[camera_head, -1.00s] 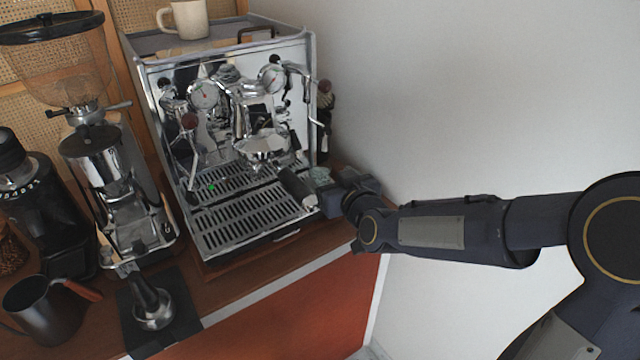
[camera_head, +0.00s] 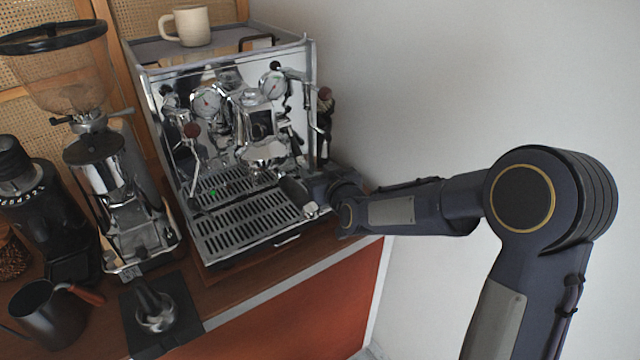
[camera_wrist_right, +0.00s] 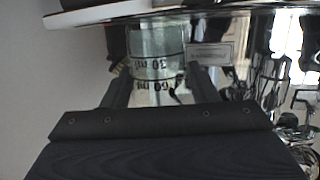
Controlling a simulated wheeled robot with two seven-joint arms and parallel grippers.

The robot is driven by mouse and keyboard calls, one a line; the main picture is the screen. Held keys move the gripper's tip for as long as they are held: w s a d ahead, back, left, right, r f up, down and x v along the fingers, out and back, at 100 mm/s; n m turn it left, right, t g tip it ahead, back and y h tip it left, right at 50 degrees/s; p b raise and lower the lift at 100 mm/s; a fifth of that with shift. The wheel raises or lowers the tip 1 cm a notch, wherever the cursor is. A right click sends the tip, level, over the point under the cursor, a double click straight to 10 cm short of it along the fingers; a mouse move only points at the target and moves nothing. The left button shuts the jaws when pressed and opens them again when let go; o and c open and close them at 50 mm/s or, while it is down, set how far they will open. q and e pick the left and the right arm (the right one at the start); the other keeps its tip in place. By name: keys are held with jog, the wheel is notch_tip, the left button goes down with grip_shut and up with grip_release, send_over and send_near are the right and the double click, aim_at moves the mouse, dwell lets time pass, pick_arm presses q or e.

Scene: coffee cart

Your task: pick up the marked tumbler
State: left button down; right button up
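A clear glass tumbler with dark 30 and 60 ml markings (camera_wrist_right: 155,62) shows in the right wrist view, between the two fingers of my right gripper (camera_wrist_right: 159,74). The fingers are spread on either side of the glass, very close to its sides. I cannot tell whether they touch it. In the head view my right gripper (camera_head: 312,190) is at the right front of the espresso machine and hides the tumbler. A small green dot (camera_head: 213,193) shows on the drip tray (camera_head: 240,222). My left gripper is not in view.
The espresso machine (camera_head: 165,88) stands close by on the left, with a cream mug (camera_head: 192,27) on top. A grinder (camera_head: 110,190), a dark pitcher (camera_head: 45,315) and a tamper (camera_head: 155,312) on a black mat are further left. A pale wall is on the right.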

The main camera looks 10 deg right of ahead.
jog(key=c, duration=0.6)
jog(key=shift+o, duration=0.2)
jog(key=shift+r, duration=0.15)
